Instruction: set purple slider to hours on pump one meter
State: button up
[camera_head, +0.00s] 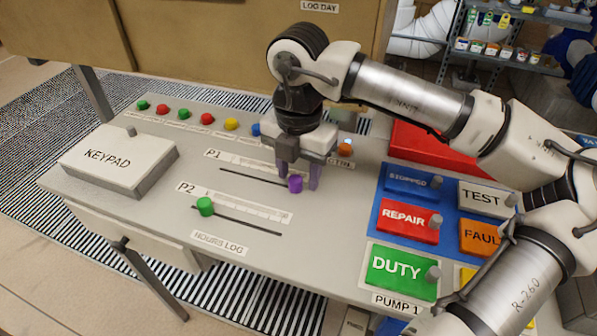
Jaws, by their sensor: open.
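The scale beside the P1 track is partly hidden behind my gripper. The green slider (205,206) sits near the left end of the lower track (240,220), next to the label P2 (186,187). The label HOURS LOG (220,242) lies below both tracks.
A KEYPAD box (115,160) stands on the panel's left. Several coloured buttons (207,118) line the far edge. STOPPED, REPAIR (405,221), DUTY (398,270), TEST and FAULT plates with knobs fill the right side, under my arm. A red block (425,147) lies behind them.

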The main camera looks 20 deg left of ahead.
aim_at(299, 179)
notch_tip(299, 179, up, 13)
jog(key=b, duration=0.1)
dwell(0.6)
